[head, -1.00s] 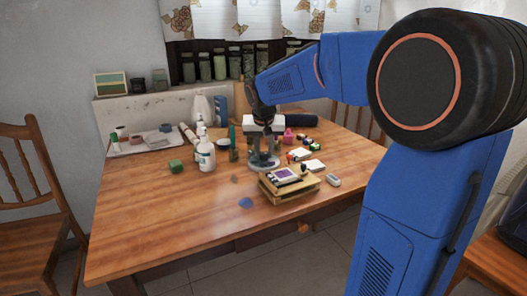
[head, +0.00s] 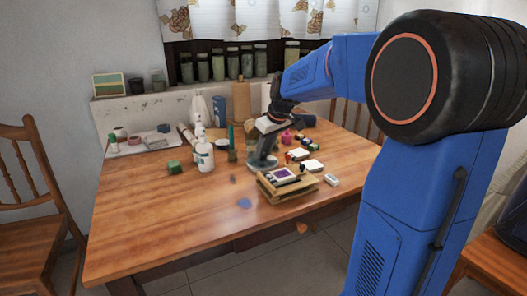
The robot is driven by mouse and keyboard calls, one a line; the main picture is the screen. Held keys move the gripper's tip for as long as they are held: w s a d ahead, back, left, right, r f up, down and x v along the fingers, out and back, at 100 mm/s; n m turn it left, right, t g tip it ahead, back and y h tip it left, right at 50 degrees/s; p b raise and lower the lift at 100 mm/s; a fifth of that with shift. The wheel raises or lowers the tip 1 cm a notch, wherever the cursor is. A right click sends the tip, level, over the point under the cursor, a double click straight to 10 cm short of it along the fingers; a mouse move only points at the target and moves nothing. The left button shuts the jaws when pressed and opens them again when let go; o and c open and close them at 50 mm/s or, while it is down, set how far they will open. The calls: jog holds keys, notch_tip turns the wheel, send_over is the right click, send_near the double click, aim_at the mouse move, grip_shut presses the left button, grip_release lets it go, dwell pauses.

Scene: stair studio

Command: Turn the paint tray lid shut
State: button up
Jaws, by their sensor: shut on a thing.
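A low grey round thing (head: 262,167), which looks like the paint tray with its lid, sits on the wooden table left of a small wooden stand. My gripper (head: 263,158) points down onto it from above, with its pale body tilted in the picture. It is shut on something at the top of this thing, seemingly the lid. The fingers overlap in this view and hide the grip. I cannot tell how far the lid is turned.
The wooden stand (head: 290,192) carries a purple-topped piece close to the right. A white pump bottle (head: 205,155), a green block (head: 174,167) and small coloured pots (head: 309,147) stand around. A white eraser-like block (head: 332,180) lies right. The table's front left (head: 150,225) is clear.

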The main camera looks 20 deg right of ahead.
jog(key=shift+n, duration=0.4)
jog(key=o, duration=1)
jog(key=shift+o, duration=0.2)
jog(key=shift+r, duration=0.15)
jog(key=v, duration=1.7)
jog(key=shift+d, duration=0.3)
jog(key=shift+w+r, duration=0.1)
jog(key=s+a+f+m, duration=0.2)
jog(key=s+a+f, duration=0.3)
jog(key=s+f, duration=0.6)
jog(key=s+a+f+m+h, duration=0.1)
jog(key=s+a+f, duration=0.3)
jog(key=s+f, duration=0.7)
jog(key=s+m, duration=0.1)
jog(key=s, duration=0.7)
jog(key=shift+a+f+m+h, duration=0.2)
jog(key=shift+a+m+h, duration=0.1)
jog(key=shift+a+m, duration=0.1)
